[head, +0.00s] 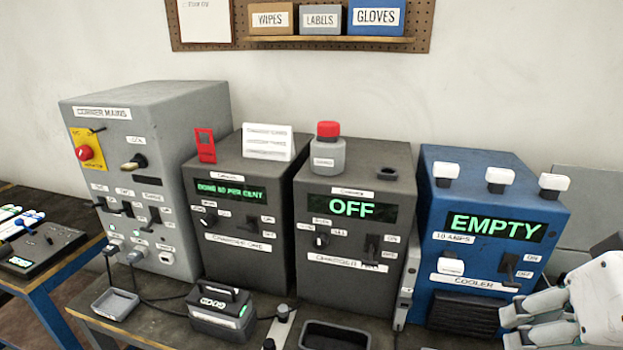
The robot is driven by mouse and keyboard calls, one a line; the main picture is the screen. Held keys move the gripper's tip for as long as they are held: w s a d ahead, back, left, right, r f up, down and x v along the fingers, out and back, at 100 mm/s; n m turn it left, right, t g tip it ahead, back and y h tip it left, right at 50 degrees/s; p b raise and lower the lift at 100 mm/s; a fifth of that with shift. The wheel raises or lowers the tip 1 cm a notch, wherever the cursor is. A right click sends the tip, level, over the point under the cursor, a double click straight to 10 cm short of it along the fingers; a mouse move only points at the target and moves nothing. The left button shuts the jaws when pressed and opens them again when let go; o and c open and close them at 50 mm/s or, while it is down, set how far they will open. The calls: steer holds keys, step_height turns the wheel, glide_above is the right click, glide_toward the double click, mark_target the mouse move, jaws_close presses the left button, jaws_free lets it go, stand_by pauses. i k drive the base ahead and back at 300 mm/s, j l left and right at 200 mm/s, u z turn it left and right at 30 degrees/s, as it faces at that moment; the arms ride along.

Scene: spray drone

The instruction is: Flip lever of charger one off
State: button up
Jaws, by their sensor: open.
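Charger one (245,275) is the dark grey box left of centre, with green text on its display (231,191) that seems to read "DONE 90 PER CENT". Its small black lever (253,222) sits at the right of the front panel, beside tiny labels. I cannot tell clearly which way the lever points. A knob (208,218) is on the panel's left. My gripper (507,327) is at the lower right in front of the blue cooler, open and empty, far to the right of charger one.
Charger two (347,290), reading "OFF", stands right of charger one, with a red-capped bottle (327,150) on top. The blue cooler (440,220) reads "EMPTY". The grey corner mains box (150,110) is at left. A battery (222,312), a small tray (115,303) and a black bin (335,336) lie in front.

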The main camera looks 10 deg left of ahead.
mark_target(248, 228)
steer(key=j, duration=0.75)
steer(key=i+j+z, duration=0.1)
steer(key=j, duration=0.6)
